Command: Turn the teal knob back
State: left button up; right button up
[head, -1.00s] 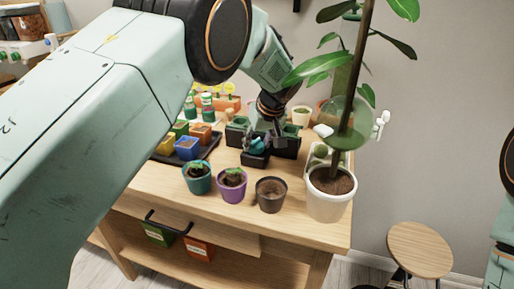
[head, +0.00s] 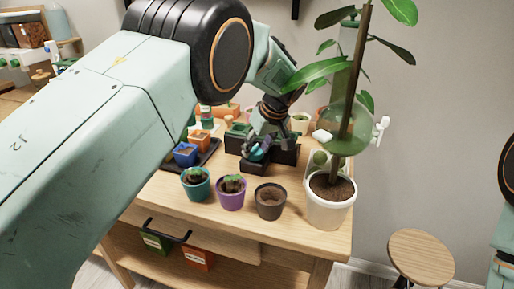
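The teal knob (head: 256,153) is a small rounded shape low on a black block-like fixture (head: 286,153) on the wooden table. My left gripper (head: 259,146) reaches down from above, with its fingertips right at the knob. The fingers partly cover the knob, and at this size I cannot tell whether they are closed on it. The knob's marking and exact angle are too small to read. My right gripper is outside the picture.
A teal pot (head: 195,184), a purple pot (head: 231,192) and a dark pot (head: 270,201) stand along the front. A tall plant in a white pot (head: 328,209) stands close on the right. A black tray (head: 205,158) with small pots lies left. A stool (head: 421,257) stands right.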

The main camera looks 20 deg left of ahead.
pick_arm(q)
jog(key=o, duration=0.3)
jog(key=shift+s, duration=0.1)
jog(key=shift+o, duration=0.2)
jog(key=v, duration=0.8)
